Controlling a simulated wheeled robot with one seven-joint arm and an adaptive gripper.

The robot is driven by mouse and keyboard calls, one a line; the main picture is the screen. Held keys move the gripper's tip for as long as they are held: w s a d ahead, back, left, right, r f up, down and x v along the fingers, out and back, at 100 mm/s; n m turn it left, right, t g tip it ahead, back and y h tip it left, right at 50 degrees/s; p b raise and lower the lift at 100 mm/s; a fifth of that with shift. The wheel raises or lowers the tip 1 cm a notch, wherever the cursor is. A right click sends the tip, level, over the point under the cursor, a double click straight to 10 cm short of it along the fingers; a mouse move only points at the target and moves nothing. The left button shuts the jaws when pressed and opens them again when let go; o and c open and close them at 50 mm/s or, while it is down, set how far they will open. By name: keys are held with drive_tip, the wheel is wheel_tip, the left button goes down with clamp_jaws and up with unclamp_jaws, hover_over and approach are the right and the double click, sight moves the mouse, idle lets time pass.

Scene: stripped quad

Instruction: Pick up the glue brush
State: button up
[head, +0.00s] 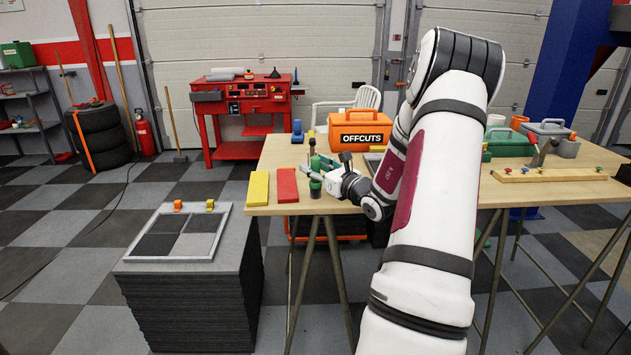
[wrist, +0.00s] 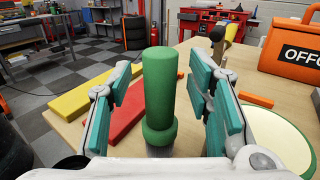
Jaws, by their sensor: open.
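The glue brush (wrist: 160,92) shows in the wrist view as an upright, rounded green handle with a wider collar low down. A grey part below the collar is mostly hidden by my gripper's white body. My gripper (wrist: 158,98) is open, with a teal-padded finger on each side of the handle and a visible gap on both sides. In the head view my gripper (head: 317,172) is low over the near left part of the table, with green parts of the brush among the fingers. Its lower end is hard to make out there.
A yellow block (head: 258,188) and a red block (head: 287,185) lie left of my gripper. An orange OFFCUTS box (head: 362,133) stands behind. A pale round thing with a green rim (wrist: 278,138) lies close right in the wrist view. The wooden table's (head: 276,150) front edge is near.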

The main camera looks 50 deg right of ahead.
sight(316, 158)
drive_tip(key=shift+w, duration=0.1)
drive_tip(key=shift+c, duration=0.2)
clamp_jaws()
drive_tip(key=shift+r, duration=0.1)
drive_tip(key=shift+r, duration=0.55)
wheel_tip(316, 158, up, 2)
drive_tip(key=shift+r, duration=0.15)
drive_tip(key=a+r+v, duration=0.1)
drive_tip(key=v, duration=1.5)
drive_tip(key=shift+w+a+r+p, duration=0.15)
drive_tip(key=shift+a+r+p, duration=0.05)
drive_tip(key=shift+p, duration=0.15)
